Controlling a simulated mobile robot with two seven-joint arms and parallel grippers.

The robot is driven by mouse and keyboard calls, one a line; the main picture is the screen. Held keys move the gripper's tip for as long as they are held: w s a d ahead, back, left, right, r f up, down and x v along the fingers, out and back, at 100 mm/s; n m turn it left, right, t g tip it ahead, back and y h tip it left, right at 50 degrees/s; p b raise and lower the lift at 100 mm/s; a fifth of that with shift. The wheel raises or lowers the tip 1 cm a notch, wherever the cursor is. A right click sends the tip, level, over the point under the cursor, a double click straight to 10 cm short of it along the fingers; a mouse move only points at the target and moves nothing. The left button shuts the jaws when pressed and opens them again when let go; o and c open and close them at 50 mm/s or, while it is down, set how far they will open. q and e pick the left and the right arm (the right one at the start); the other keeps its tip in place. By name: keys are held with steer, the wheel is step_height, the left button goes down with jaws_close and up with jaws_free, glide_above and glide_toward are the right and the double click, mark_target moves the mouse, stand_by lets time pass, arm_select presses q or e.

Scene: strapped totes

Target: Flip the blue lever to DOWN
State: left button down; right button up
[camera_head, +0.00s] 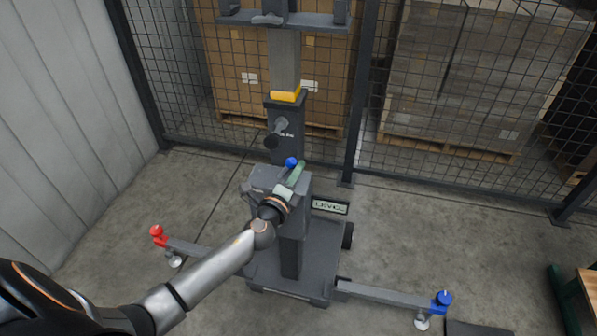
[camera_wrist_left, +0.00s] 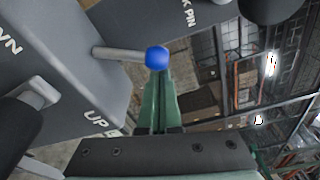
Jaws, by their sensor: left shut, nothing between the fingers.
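The blue lever is a short grey rod with a blue ball knob (camera_head: 291,162), standing out from the grey control box (camera_head: 262,178) on the machine's column. In the left wrist view the blue lever (camera_wrist_left: 157,58) points right from the box. The box bears "UP" below and a partly cut-off word ending in "WN" at the left. My left gripper (camera_head: 298,172) has green fingers, shut and empty. In the wrist view its fingertips (camera_wrist_left: 158,76) lie right at the ball's lower edge; I cannot tell if they touch. My right gripper is not in view.
A black-knobbed handle (camera_wrist_left: 22,128) is close at the left in the wrist view. A lock pin knob (camera_head: 272,141) is on the mast. The outrigger legs carry a red knob (camera_head: 156,231) and a blue knob (camera_head: 444,297). A mesh fence (camera_head: 330,90) stands behind.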

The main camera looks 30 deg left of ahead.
arm_select(q)
steer(key=shift+s+a+r+n+b, duration=0.1)
steer(key=shift+a+r+n+b, duration=0.2)
steer(key=shift+n+b, duration=0.25)
steer(key=shift+s+a+r+n+b, duration=0.15)
steer(key=shift+a+n+b, duration=0.25)
steer(key=shift+n, duration=0.25)
steer(key=shift+s+a+r+n+b, duration=0.15)
steer(key=shift+a+n+b, duration=0.2)
steer(key=shift+n, duration=0.25)
steer(key=n, duration=0.1)
steer(key=a+n+b, duration=0.1)
steer(key=shift+s+a+r+n+t, duration=0.1)
steer(key=shift+a+r+n+t, duration=0.2)
steer(key=shift+r+n, duration=0.1)
steer(key=n, duration=0.1)
steer(key=a+n+b, duration=0.1)
steer(key=a+n, duration=0.1)
steer(key=shift+s+r+n, duration=0.15)
steer(key=shift+s+n, duration=0.1)
steer(key=shift+n, duration=0.05)
steer(key=shift+a+n+t+y, duration=0.3)
steer(key=shift+a+n, duration=0.1)
steer(key=shift+n, duration=0.1)
steer(key=shift+s+a+n+b, duration=0.15)
steer(key=shift+a+n+b, duration=0.25)
steer(key=shift+n, duration=0.3)
